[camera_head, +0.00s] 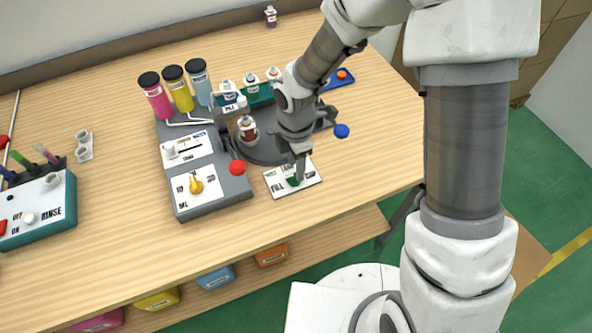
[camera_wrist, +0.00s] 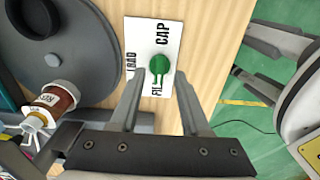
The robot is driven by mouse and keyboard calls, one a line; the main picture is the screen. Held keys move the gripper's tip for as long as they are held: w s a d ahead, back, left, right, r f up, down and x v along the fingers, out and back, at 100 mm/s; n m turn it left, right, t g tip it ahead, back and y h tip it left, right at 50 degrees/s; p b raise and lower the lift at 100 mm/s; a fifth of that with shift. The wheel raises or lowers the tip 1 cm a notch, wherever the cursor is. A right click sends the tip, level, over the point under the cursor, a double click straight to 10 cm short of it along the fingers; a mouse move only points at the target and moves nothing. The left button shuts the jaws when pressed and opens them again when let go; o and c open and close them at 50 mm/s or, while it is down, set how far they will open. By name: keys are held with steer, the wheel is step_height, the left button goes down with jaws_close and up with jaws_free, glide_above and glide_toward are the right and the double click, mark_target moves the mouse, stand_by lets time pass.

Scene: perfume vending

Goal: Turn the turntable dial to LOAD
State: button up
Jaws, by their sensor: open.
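The turntable dial is a green knob (camera_head: 293,181) on a white plate (camera_head: 310,179) at the table's front, right of the dosing machine. In the wrist view the green knob (camera_wrist: 159,61) has a narrow part that appears to point toward FILL. LOAD is printed on the plate's left side and CAP above the knob; FILL is partly hidden. My gripper (camera_wrist: 163,76) is open, its fingertips on either side of the knob's lower part. I cannot tell whether they touch it. In the head view my gripper (camera_head: 298,170) is just above the dial and partly hides it.
The grey turntable (camera_head: 262,152) lies behind the dial, with an amber bottle (camera_head: 246,128) at its left. A red ball-ended lever (camera_head: 237,168) stands left of the plate and a blue ball (camera_head: 341,131) to its right. Bare tabletop lies to the right.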

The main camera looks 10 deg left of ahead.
mark_target(294, 178)
steer(key=shift+f, duration=1.4)
jaws_close()
